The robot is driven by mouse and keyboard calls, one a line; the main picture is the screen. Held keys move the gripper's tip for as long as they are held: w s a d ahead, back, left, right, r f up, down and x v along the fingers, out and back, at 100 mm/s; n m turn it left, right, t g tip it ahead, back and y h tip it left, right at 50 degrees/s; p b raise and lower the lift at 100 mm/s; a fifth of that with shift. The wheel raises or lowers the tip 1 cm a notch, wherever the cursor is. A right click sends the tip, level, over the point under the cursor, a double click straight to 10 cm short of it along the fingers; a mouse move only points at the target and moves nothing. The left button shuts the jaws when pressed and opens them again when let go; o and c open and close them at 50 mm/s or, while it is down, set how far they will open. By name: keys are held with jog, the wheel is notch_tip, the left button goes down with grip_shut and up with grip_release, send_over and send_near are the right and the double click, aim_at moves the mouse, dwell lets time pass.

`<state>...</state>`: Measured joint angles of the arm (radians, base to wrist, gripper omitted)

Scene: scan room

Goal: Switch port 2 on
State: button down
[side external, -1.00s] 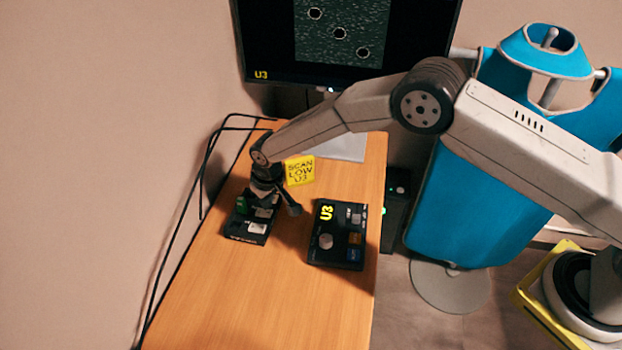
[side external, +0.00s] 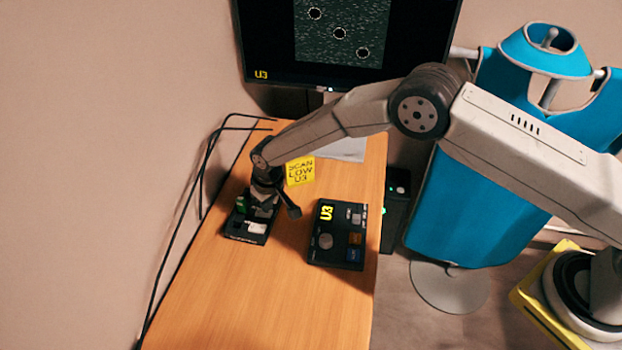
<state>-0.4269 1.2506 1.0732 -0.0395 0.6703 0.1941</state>
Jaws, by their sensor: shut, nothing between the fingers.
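A small black switch box (side external: 236,237) with light and green parts on top lies on the left side of the wooden desk. A green piece (side external: 241,203) shows at its left and a white rocker or block (side external: 257,228) toward its near end. My gripper (side external: 264,211) points down over the box, shut and empty, with its tips at or just above its top. The gripper hides the middle and far part of the box. Port numbers are too small to read, so I cannot tell which one is port 2 or whether the tips touch it.
A black control box (side external: 325,258) marked U3, with a knob and coloured buttons, lies to the right. A yellow note (side external: 300,171) reads SCAN LOW U3. A monitor (side external: 270,40) stands behind, and cables (side external: 205,150) run along the left edge. The near desk (side external: 270,310) is clear.

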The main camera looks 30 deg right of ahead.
aim_at(271, 212)
jog(key=shift+f, duration=0.5)
dwell(0.4)
jog(key=shift+r, duration=3.5)
jog(key=shift+d+r, duration=0.1)
jog(key=shift+d+r, duration=0.15)
jog(key=shift+d, duration=0.05)
jog(key=s+d+r, duration=0.4)
jog(key=d+r, duration=0.2)
jog(key=d, duration=0.2)
jog(key=s+d+r+m, duration=0.1)
jog(key=s+d+r, duration=0.2)
jog(key=s+d, duration=0.5)
jog(key=s+d+r+m, duration=0.2)
jog(key=s+d, duration=0.6)
jog(key=s, duration=0.7)
jog(key=shift+r+t, duration=0.4)
jog(key=shift+r, duration=0.3)
